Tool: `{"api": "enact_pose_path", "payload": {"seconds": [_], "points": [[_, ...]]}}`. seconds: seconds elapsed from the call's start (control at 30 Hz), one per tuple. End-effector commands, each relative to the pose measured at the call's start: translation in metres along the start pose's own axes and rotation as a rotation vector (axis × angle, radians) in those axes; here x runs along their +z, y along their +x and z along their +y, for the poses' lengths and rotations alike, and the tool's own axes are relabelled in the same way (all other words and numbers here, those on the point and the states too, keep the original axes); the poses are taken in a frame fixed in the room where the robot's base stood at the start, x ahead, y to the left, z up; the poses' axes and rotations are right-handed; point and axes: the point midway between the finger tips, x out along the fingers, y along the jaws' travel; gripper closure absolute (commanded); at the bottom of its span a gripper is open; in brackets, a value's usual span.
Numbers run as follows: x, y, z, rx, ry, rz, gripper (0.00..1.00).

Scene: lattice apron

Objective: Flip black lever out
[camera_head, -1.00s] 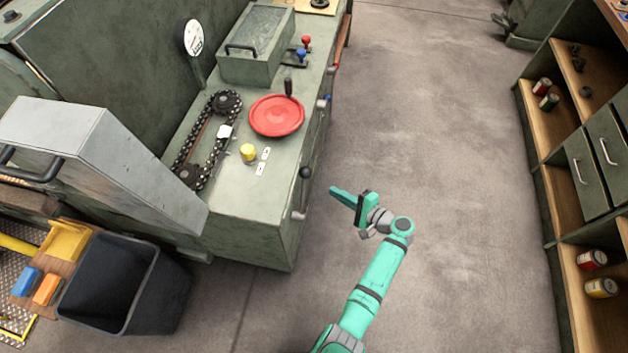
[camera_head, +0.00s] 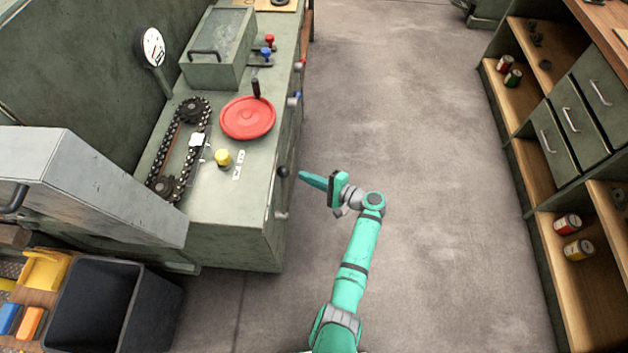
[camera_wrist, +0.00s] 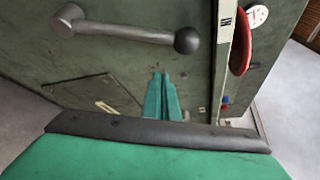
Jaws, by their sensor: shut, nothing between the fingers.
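The black lever (camera_head: 282,195) is on the right side face of the green machine. Its dark round knob (camera_head: 283,172) is at the top and its grey hub at the bottom. In the wrist view the lever's grey arm (camera_wrist: 125,32) runs across the upper part, from a hub at left to the black knob (camera_wrist: 187,40) at right. My green gripper (camera_head: 302,176) is just right of the knob in the head view, pointing left at the machine side. In the wrist view its fingertips (camera_wrist: 161,76) are together and empty, below the knob in the picture. I see no contact.
Blue (camera_head: 295,98) and red (camera_head: 301,64) side levers are farther along the same face. A red handwheel (camera_head: 248,118) and yellow button (camera_head: 223,157) are on top of the machine. A black bin (camera_head: 115,305) stands at lower left, shelves at right. The aisle floor is clear.

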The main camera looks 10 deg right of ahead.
Motion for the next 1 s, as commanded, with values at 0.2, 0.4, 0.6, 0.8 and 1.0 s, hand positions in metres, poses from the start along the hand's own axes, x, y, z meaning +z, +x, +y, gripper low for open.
{"api": "enact_pose_path", "payload": {"seconds": [0.2,0.4,0.6,0.8,1.0], "points": [[0.000,0.033,0.000,0.000,0.000,-0.002,1.00],[0.005,0.046,0.001,0.000,0.000,0.002,1.00],[0.022,0.040,0.000,-0.001,0.000,0.001,1.00],[0.035,0.036,0.000,-0.001,0.000,0.000,1.00],[0.038,0.035,0.000,-0.001,0.000,0.000,1.00]]}}
